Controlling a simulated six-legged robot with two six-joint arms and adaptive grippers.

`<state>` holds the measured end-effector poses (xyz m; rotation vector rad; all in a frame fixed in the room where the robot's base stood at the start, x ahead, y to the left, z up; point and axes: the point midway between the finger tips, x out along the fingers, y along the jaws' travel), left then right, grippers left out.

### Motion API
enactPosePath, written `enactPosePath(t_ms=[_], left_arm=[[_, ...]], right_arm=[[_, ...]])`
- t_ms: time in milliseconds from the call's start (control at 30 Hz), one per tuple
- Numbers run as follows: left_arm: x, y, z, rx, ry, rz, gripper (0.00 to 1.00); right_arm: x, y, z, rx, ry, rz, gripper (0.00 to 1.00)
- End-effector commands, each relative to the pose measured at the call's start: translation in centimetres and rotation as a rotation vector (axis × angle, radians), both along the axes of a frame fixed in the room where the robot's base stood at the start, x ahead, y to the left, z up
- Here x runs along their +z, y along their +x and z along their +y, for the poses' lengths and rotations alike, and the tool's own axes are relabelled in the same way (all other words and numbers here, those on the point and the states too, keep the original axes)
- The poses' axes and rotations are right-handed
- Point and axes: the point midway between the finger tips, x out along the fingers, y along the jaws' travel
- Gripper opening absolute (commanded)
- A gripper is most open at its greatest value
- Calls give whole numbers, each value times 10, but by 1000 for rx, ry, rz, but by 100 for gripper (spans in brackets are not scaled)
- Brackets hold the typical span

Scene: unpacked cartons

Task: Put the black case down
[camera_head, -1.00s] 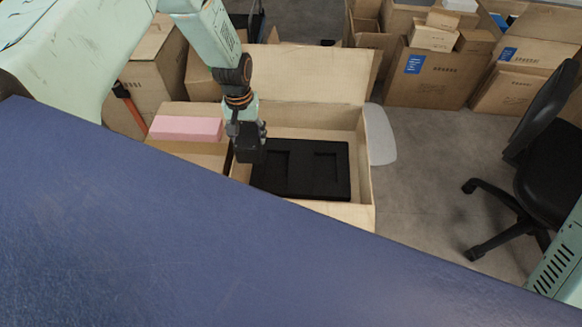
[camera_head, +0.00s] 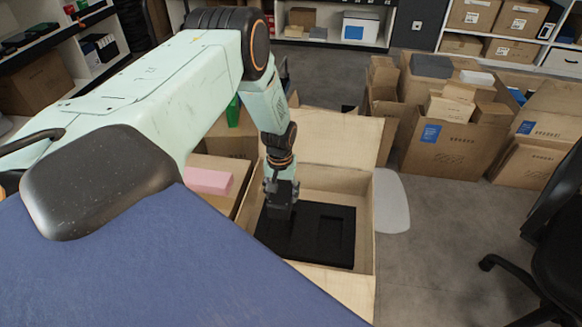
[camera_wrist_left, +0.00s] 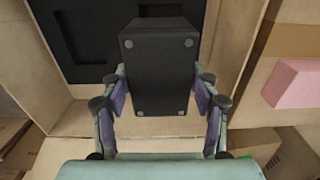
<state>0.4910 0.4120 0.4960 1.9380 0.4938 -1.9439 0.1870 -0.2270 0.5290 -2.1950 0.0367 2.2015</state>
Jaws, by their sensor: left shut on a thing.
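The black case (camera_wrist_left: 157,75) fills the middle of the left wrist view, with small round studs at its corners. My left gripper (camera_wrist_left: 155,100) is shut on it, one padded finger on each side. In the head view the left gripper (camera_head: 281,188) points down into an open carton (camera_head: 366,225), with the dark case (camera_head: 280,211) at its tip. Below lies a black tray insert (camera_head: 305,252) with recesses; one recess (camera_head: 330,234) shows clear. The gripper and case cover its left part. I cannot tell whether the case touches the insert. My right gripper is not in view.
More cartons (camera_head: 440,140) and a black chair (camera_head: 555,250) stand right, with bare floor between.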

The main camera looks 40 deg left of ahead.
Motion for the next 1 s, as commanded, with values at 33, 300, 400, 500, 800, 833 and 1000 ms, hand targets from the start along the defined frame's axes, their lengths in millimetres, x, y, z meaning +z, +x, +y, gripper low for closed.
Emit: enactPosePath(t_ms=[33, 300, 400, 500, 800, 833, 1000], left_arm=[[-2, -1, 2, 3, 0, 0, 26], [-40, -4, 5, 8, 1, 2, 26], [-57, -4, 5, 8, 2, 1, 26], [-65, -3, 4, 8, 0, -1, 26], [-98, -2, 1, 4, 1, 0, 26], [-101, -1, 1, 4, 0, -1, 26], [-100, 0, 0, 3, 0, -2, 26]], right_arm=[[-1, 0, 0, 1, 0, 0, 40], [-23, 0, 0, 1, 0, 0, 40], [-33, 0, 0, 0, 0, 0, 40], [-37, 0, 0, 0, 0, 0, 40], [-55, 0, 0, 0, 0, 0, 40], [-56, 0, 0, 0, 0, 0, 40], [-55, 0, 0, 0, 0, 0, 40]])
